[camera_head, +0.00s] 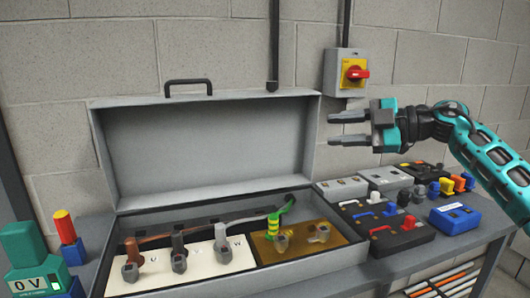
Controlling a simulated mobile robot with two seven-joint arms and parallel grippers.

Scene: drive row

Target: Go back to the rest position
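My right gripper (335,129) is raised at the right of the middle. Its two grey fingers point left and stand apart, with nothing between them. It appears in front of the wall, below the red rotary switch (355,73) and right of the raised lid of the grey terminal box (205,150). My teal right forearm comes in from the right edge, above the devices on the bench. My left gripper is not in view.
The open box holds terminals marked U and W and a green-yellow wire (278,217). A tester (27,262) reading 0 V stands at lower left, beside a red-and-blue tool (67,235). Black devices (398,238) and a blue device (454,218) crowd the bench's right.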

